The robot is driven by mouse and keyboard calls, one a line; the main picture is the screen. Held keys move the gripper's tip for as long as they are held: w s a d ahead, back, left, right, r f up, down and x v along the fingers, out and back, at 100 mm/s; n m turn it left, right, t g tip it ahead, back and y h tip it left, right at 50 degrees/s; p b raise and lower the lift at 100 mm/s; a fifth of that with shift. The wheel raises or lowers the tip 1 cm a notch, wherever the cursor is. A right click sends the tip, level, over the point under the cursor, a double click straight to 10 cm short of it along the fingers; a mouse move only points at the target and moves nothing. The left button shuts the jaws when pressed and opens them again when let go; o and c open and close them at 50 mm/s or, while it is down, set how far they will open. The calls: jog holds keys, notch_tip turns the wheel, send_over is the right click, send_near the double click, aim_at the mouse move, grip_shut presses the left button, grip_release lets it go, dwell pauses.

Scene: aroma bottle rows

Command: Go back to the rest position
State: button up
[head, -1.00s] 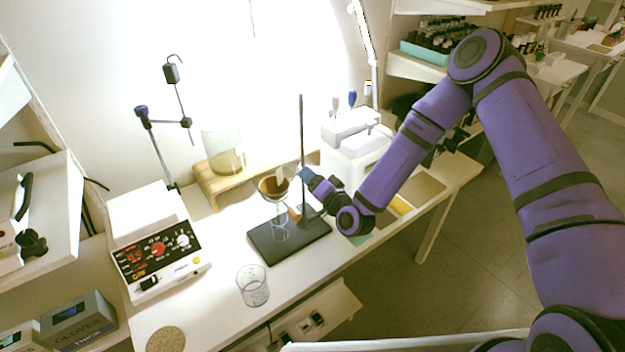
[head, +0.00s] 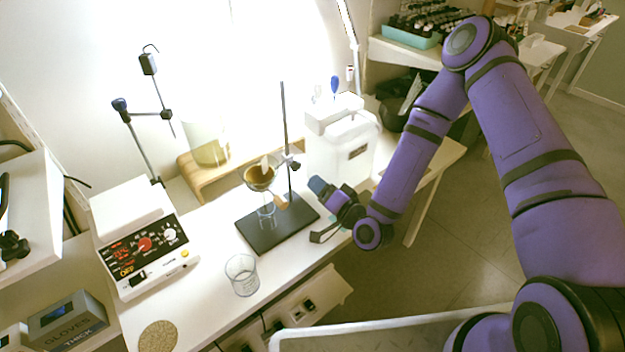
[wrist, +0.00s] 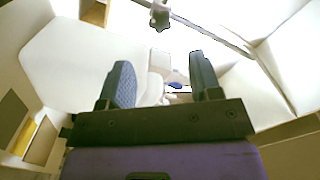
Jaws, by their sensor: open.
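My gripper (wrist: 160,88) is open and empty in the wrist view, its two dark fingers wide apart with nothing between them.
A stand (head: 278,222) holds a funnel (head: 259,177) with brown contents. A glass beaker (head: 242,275) stands at the bench's front edge, left of my gripper. A hotplate (head: 148,250) is at left, a white canister (head: 345,150) behind. Floor at right is clear.

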jog(key=shift+s+d, duration=0.15)
jog(key=shift+s, duration=0.1)
jog(key=shift+r, duration=0.1)
dwell(0.3)
jog(key=d+r+n+g+h, duration=0.35)
jog(key=d+r, duration=0.35)
jog(key=r, duration=0.5)
jog(key=d+r+n+g+h, duration=0.4)
jog(key=d+r, duration=0.4)
jog(key=r, duration=0.4)
jog(key=s+d+r+m, duration=0.1)
jog(key=s+d+r, duration=0.1)
jog(key=s+r, duration=0.3)
jog(key=s+d+r+m+g+h, duration=0.1)
jog(key=s+d+r, duration=0.2)
jog(key=s, duration=0.8)
jog(key=s+d+r+m+g+h, duration=0.1)
jog(key=s+d+r, duration=0.1)
jog(key=s+r, duration=0.4)
jog(key=s, duration=0.3)
jog(key=shift+d+r, duration=0.3)
jog(key=shift+d, duration=0.05)
jog(key=shift+h, duration=0.25)
